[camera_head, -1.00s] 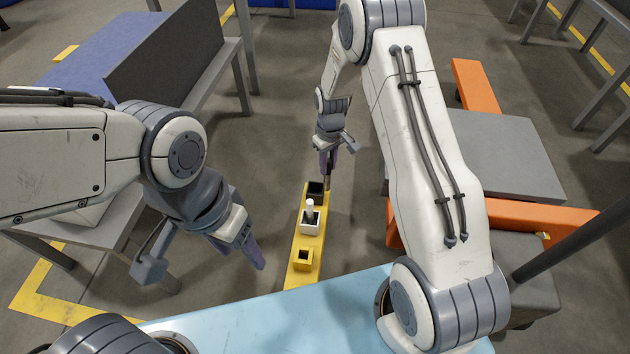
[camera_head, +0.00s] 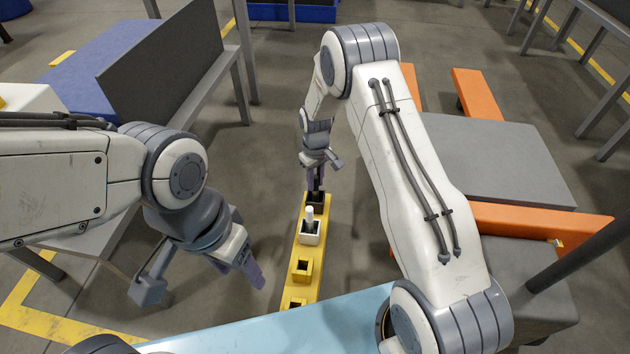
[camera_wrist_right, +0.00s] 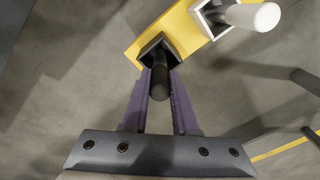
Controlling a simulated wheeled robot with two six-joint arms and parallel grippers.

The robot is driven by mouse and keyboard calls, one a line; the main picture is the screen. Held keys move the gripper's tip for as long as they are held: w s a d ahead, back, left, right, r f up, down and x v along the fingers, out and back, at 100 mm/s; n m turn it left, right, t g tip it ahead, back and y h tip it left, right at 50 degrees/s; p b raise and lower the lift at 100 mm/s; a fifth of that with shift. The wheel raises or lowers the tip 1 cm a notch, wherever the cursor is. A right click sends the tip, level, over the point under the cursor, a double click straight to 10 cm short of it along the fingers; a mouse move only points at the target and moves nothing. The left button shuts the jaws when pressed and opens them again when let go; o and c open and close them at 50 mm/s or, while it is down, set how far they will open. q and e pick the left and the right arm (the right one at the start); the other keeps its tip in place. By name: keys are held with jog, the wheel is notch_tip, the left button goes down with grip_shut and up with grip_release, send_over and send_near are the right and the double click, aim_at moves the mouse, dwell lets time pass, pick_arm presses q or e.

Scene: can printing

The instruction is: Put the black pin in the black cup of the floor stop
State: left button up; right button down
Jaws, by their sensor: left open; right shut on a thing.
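The yellow floor stop (camera_head: 309,252) lies on the floor ahead, a bar with cups in a row. Its black cup (camera_head: 314,201) is at the far end; it also shows in the right wrist view (camera_wrist_right: 149,52). My right gripper (camera_head: 316,184) is directly above this cup, pointing down. In the right wrist view its purple fingers are shut on the black pin (camera_wrist_right: 160,82). The pin's far end overlaps the cup's opening; I cannot tell how deep it sits. My left gripper (camera_head: 252,275) is open and empty, left of the floor stop.
A white cup (camera_head: 310,239) beside the black one holds a white pin (camera_head: 309,215) upright. Nearer yellow cups (camera_head: 301,269) look empty. A grey table (camera_head: 210,75) stands left, an orange-framed grey platform (camera_head: 490,165) right. Floor around the bar is clear.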

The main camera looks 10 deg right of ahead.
jog(key=c, duration=0.7)
grip_release()
notch_tip(320, 180, up, 12)
jog(key=p, duration=0.7)
jog(key=s+a+r, duration=0.6)
jog(key=a+r, duration=0.1)
jog(key=r, duration=0.2)
jog(key=s+a+r+n, duration=0.1)
jog(key=s+r, duration=0.2)
jog(key=s, duration=0.6)
jog(key=s+a+r+n, duration=0.1)
jog(key=s+r, duration=0.3)
jog(key=s, duration=0.5)
jog(key=s+a+r+y, duration=0.1)
jog(key=s+r, duration=0.2)
jog(key=s, duration=0.6)
jog(key=shift+s+a+r+n, duration=0.2)
jog(key=shift+s+a+n, duration=0.1)
jog(key=shift+n, duration=0.1)
